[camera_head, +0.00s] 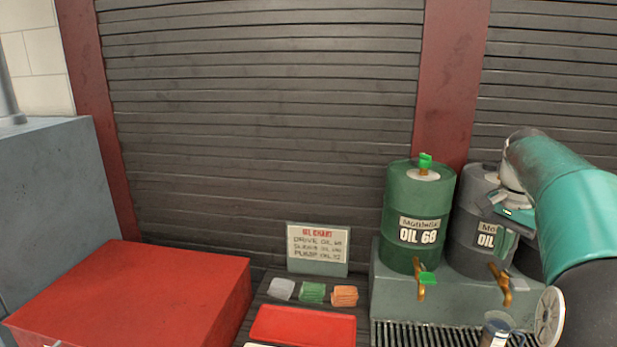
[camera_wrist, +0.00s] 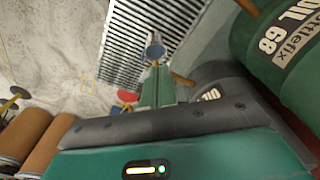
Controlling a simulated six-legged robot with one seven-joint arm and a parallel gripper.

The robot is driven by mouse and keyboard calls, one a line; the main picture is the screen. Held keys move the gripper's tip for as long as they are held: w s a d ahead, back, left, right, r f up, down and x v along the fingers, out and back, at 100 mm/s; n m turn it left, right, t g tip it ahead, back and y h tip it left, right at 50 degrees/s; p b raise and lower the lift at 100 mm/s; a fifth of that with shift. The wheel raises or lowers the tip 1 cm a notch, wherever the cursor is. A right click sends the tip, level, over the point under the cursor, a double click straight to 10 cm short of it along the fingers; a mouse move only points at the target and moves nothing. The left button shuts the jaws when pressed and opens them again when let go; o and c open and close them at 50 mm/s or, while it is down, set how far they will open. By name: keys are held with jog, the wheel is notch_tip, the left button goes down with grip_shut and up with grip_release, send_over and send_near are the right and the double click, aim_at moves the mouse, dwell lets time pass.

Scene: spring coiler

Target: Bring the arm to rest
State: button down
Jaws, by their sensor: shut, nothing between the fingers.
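My arm enters the head view from the right and bends down in front of the grey oil drum (camera_head: 470,225). My gripper (camera_head: 508,243) hangs there, partly overlapping the drum's label. In the wrist view my gripper's teal fingers (camera_wrist: 158,85) lie together, shut with nothing held. They point toward a slatted grate (camera_wrist: 135,30). Whether the gripper touches the drum cannot be told.
A green drum marked "OIL 68" (camera_head: 418,205) stands left of the grey one on a grey stand (camera_head: 385,285) with a grate. A metal jug (camera_head: 494,333) is below. An oil chart (camera_head: 317,248), coloured cloths (camera_head: 312,292) and a red cabinet (camera_head: 140,295) are further left.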

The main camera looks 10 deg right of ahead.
jog(key=s+a+n+t, duration=0.1)
jog(key=s+a+n, duration=0.2)
jog(key=a, duration=0.7)
jog(key=s+a+n+t, duration=0.1)
jog(key=s+a+n, duration=0.2)
jog(key=a, duration=0.6)
jog(key=s+a+f+n+t, duration=0.3)
jog(key=s+a+f+n, duration=0.4)
jog(key=s+a, duration=0.4)
jog(key=shift+s+a+f+y, duration=0.3)
jog(key=shift+s+a+f, duration=0.1)
jog(key=shift+a+f, duration=0.3)
